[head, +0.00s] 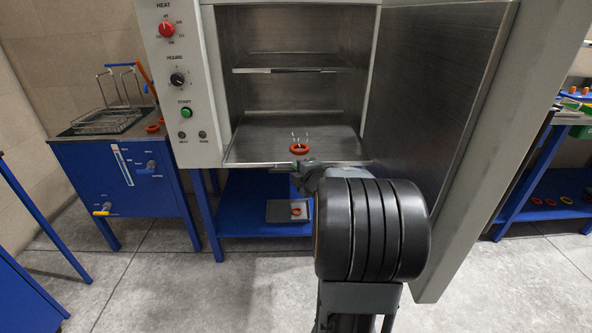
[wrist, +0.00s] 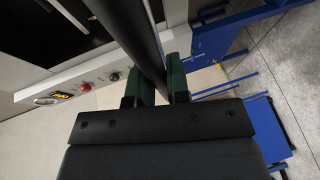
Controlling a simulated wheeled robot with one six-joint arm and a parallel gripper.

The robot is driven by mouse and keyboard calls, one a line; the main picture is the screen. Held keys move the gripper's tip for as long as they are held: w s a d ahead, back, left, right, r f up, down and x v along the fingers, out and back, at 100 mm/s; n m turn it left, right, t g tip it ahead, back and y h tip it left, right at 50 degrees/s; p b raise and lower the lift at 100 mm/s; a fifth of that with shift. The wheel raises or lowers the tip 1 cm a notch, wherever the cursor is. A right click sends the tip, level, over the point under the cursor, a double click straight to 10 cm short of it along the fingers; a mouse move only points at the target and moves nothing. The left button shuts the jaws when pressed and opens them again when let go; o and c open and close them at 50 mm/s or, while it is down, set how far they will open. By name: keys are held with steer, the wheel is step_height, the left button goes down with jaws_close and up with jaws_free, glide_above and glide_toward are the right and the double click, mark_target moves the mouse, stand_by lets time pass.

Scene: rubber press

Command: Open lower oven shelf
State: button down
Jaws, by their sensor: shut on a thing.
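The oven (head: 300,25) stands open in the head view, with its door (head: 440,110) swung out to the right. The lower oven shelf (head: 258,142) is a flat metal plate level with the oven mouth. A red ring (head: 299,148) with thin wire prongs sits on it. My gripper (head: 306,172) is at the middle of the shelf's front edge, partly hidden by my arm. In the wrist view its green fingers (wrist: 161,82) are closed around a dark bar (wrist: 132,35), which appears to be the shelf's front edge.
The upper shelf (head: 300,68) sits inside the oven, empty. The control panel (head: 175,80) is left of the opening. A blue bench with a wire basket (head: 105,120) stands further left. Below the oven, a grey tray (head: 278,211) holds a ring. A blue rack (head: 550,190) stands at right.

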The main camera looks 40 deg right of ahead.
steer(key=c, duration=1.1)
jaws_free()
steer(key=p+v, duration=0.3)
steer(key=v, duration=1.1)
steer(key=shift+w+f, duration=0.1)
